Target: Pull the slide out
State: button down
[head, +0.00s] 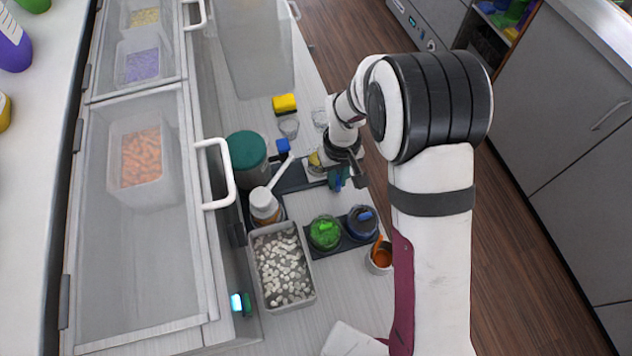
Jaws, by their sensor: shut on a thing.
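My gripper (350,174) is low over the counter, at the far end of my arm, beside a dark tray (290,181). Its jaws are small and dark here and partly hidden by the wrist. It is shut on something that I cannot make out. A small teal and blue item (338,180) shows right at the fingers; I cannot tell whether it is held or behind them. I cannot pick out the slide or a cup sealer in this view.
A cup with yellow contents (315,161) stands just left of my gripper. Green (324,233) and blue (362,222) containers, a pump bottle (265,204), a teal-lidded tub (246,152) and a bin of white pieces (282,266) crowd the counter. Lidded bins line the left.

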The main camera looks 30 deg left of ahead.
jog(key=shift+w+d, duration=1.3)
jog(key=shift+w, duration=0.05)
jog(key=c, duration=0.9)
grip_release()
jog(key=shift+o, duration=0.2)
jog(key=shift+r, duration=0.1)
notch_tip(320, 180, up, 16)
jog(key=shift+f, duration=0.2)
